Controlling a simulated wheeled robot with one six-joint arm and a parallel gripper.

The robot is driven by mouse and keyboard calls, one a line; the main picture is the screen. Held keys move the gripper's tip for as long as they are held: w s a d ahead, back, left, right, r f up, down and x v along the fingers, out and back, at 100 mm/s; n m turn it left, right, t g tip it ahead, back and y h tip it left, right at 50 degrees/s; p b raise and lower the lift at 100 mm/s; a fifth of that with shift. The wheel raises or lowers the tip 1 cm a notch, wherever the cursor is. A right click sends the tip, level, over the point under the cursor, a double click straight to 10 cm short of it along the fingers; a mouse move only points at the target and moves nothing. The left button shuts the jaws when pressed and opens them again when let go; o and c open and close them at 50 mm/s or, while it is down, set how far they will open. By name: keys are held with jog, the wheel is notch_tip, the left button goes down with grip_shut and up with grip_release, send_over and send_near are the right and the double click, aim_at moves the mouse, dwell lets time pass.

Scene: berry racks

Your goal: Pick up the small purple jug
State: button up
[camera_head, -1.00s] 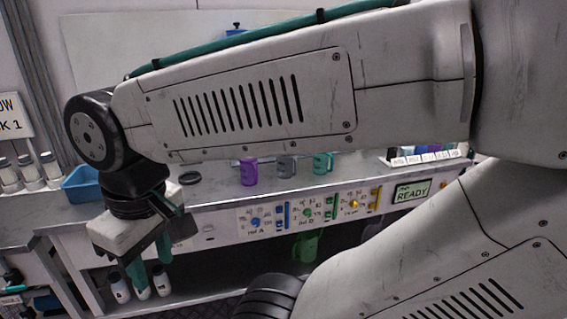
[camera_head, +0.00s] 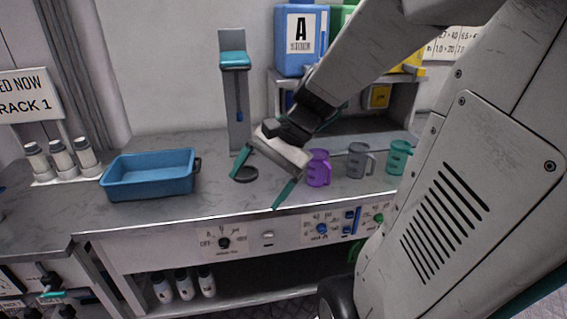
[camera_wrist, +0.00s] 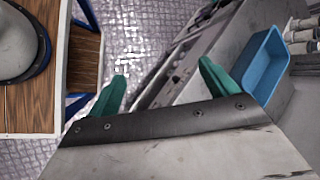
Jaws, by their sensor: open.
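The small purple jug (camera_head: 318,169) stands upright on the grey counter in the head view, just right of my gripper. My gripper (camera_head: 262,194) is open and empty, its two green fingers spread above the counter's front part, left of the jug. The gripper body partly overlaps the jug's left edge in the picture; I cannot tell whether they touch. In the wrist view my open green fingers (camera_wrist: 160,85) have nothing between them but floor and the counter's edge. The purple jug is not in the wrist view.
A grey jug (camera_head: 359,161) and a teal jug (camera_head: 399,157) stand right of the purple one. A teal-topped stand (camera_head: 236,105) rises behind my gripper. A wooden table (camera_wrist: 38,108) shows in the wrist view.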

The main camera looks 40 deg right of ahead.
jog(key=w+d+f+m+t+y, duration=0.1)
jog(key=w+d+m+t, duration=0.1)
jog(key=d+m, duration=0.25)
jog(key=w+d+f+m+t, duration=0.1)
jog(key=w+d+m+t, duration=0.15)
jog(key=d, duration=0.25)
jog(key=m+t+h, duration=0.5)
jog(key=m+t, duration=0.1)
jog(key=m, duration=0.8)
send_over(321, 171)
jog(key=s+d, duration=0.2)
jog(key=s, duration=0.2)
notch_tip(321, 171, down, 6)
jog(key=shift+h, duration=0.3)
jog(key=x, duration=0.7)
jog(key=shift+d+f, duration=0.2)
jog(key=shift+d, duration=0.1)
jog(key=shift+w+f, duration=0.1)
jog(key=shift+w, duration=0.05)
jog(key=c, duration=1.1)
